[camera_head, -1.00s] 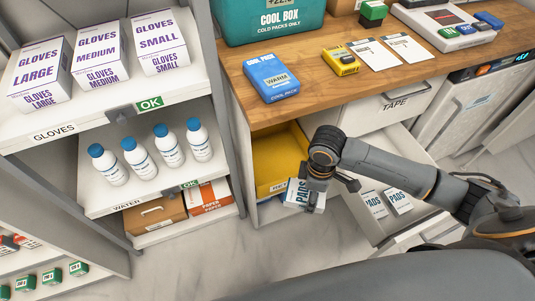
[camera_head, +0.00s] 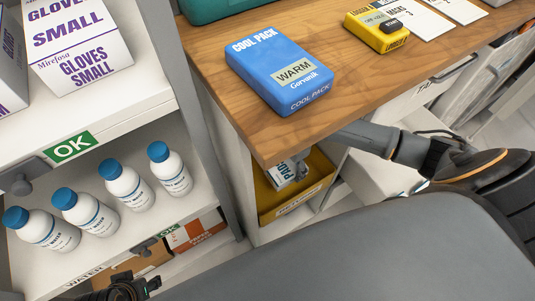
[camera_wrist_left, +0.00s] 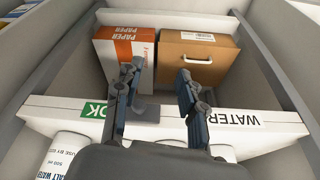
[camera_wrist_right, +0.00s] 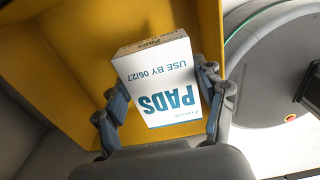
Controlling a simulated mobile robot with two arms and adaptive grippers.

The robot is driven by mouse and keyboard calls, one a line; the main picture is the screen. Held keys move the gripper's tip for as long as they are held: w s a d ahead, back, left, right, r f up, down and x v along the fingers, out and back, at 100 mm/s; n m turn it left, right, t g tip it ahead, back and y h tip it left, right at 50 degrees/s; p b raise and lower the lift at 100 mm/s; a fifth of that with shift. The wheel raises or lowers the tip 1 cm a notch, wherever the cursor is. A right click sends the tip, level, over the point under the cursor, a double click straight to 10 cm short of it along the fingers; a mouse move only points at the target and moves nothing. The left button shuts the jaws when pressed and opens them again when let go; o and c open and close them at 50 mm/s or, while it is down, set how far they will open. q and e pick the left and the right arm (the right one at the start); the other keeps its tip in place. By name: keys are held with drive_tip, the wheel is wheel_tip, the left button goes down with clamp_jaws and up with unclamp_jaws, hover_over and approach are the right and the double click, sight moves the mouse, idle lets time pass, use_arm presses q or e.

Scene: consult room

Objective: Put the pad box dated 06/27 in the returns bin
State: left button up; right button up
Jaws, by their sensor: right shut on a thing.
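My right gripper (camera_wrist_right: 163,108) is shut on a white pad box (camera_wrist_right: 160,82) with blue print. In the right wrist view the box reads PADS and USE BY 06/27. The yellow bin (camera_wrist_right: 75,50) lies behind the box in that view. In the head view the held box (camera_head: 279,176) shows at the yellow bin (camera_head: 318,170), below the counter edge, and the wrist partly hides it. I cannot tell whether it touches the bin. The bin's front label is too small to read. My left gripper (camera_wrist_left: 160,85) is open and empty, at the water shelf.
A wooden counter (camera_head: 330,90) overhangs the bin and bears a blue cool pack (camera_head: 280,70) and a yellow device (camera_head: 377,30). Shelves at left hold water bottles (camera_head: 125,185) and glove boxes (camera_head: 75,45). A paper box (camera_wrist_left: 125,60) and a brown box (camera_wrist_left: 197,60) stand before my left gripper.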

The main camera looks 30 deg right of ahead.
sight(290, 170)
wheel_tip(290, 170, down, 3)
drive_tip(key=shift+f+b, duration=0.1)
drive_tip(key=shift+b, duration=0.5)
wheel_tip(290, 170, down, 3)
drive_tip(key=shift+w+f+b, duration=0.1)
drive_tip(key=shift+f+b, duration=0.05)
drive_tip(key=shift+b, duration=0.45)
drive_tip(key=shift+f+b, duration=0.35)
drive_tip(key=shift+f, duration=0.5)
drive_tip(key=shift+f+b, duration=0.35)
drive_tip(key=shift+f, duration=0.55)
use_arm(q)
drive_tip(key=w+r+t, duration=0.1)
drive_tip(key=w, duration=0.1)
drive_tip(key=w+d+r+t, duration=0.1)
drive_tip(key=r, duration=0.1)
drive_tip(key=shift+w+d+t+h, duration=0.1)
drive_tip(key=shift+w+t+h, duration=0.2)
drive_tip(key=shift+w+t, duration=0.1)
drive_tip(key=shift+f, duration=0.1)
use_arm(e)
drive_tip(key=shift+f, duration=0.15)
drive_tip(key=o, duration=1.2)
drive_tip(key=shift+c, duration=0.2)
